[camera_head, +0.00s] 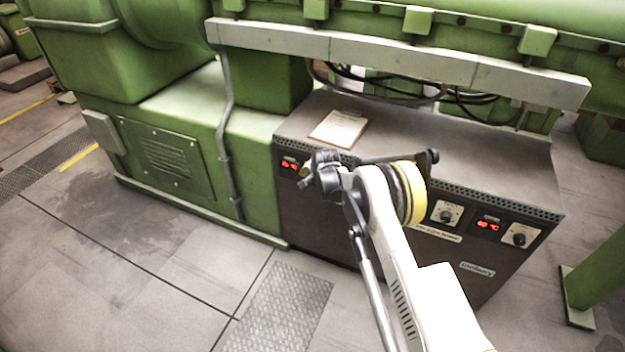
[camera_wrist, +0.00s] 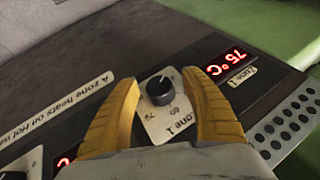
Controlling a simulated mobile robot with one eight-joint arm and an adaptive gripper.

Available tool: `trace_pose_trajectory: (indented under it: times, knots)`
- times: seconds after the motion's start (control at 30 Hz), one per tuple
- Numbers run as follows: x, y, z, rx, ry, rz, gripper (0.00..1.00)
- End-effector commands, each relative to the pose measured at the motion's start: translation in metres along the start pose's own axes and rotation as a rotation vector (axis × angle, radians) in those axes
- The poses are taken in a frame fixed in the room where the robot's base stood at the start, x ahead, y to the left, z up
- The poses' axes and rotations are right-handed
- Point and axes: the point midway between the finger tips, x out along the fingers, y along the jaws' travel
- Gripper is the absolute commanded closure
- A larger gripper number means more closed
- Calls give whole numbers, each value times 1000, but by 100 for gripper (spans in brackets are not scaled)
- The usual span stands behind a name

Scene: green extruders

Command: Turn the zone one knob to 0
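My gripper (camera_wrist: 160,79) is open, with one yellow finger on each side of the knob and a gap on both sides. In the head view my wrist (camera_head: 326,174) is at the left end of the dark control box (camera_head: 320,222). The knob is hidden there behind my arm, and the zone one display (camera_head: 289,165) shows just left of it.
Another knob (camera_head: 446,212), a 60 °C display (camera_head: 488,225) and a further knob (camera_head: 520,236) sit to the right on the box front. A paper (camera_head: 338,128) lies on the box top. Green machinery (camera_head: 160,155) stands at the left; floor is clear in front.

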Motion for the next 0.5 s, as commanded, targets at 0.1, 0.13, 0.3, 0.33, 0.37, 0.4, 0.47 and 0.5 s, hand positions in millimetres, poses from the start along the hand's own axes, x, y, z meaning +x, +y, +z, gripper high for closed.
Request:
trace_pose_trajectory:
  times: [0.1,0.13,0.3,0.33,0.37,0.4,0.47,0.5]
  knots:
    - [0,0,0,0,0,0,45]
    - [0,0,0,0,0,0,45]
    - [-13,0,-1,0,0,0,45]
    - [-17,0,-1,0,0,0,45]
    - [-22,0,-1,1,0,0,45]
    - [-30,0,0,1,0,0,45]
    - [-43,0,-1,1,0,0,45]
    - [-51,0,0,0,0,0,45]
